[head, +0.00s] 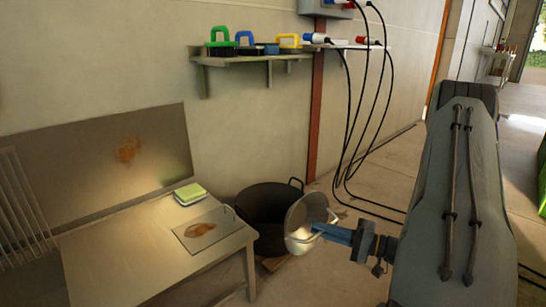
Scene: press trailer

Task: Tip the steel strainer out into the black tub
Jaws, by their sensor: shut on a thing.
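The steel strainer (299,236) is tilted on its side at the right edge of the black tub (262,213). Its bowl looks partly over the tub's rim, and I cannot tell whether it touches. My gripper (322,230) is shut on the strainer from the right. The grip point is partly hidden by the blue fingers. The tub stands on the floor beside the bench, with a looped handle at its back. Part of its front right side is hidden behind the strainer. I cannot make out what is inside the strainer or the tub.
A bench (125,250) stands left of the tub, holding a stained board (197,229) and a green-topped sponge (190,193). A wall shelf (245,58) carries several coloured-handled tools. Black cables (350,130) hang behind the tub.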

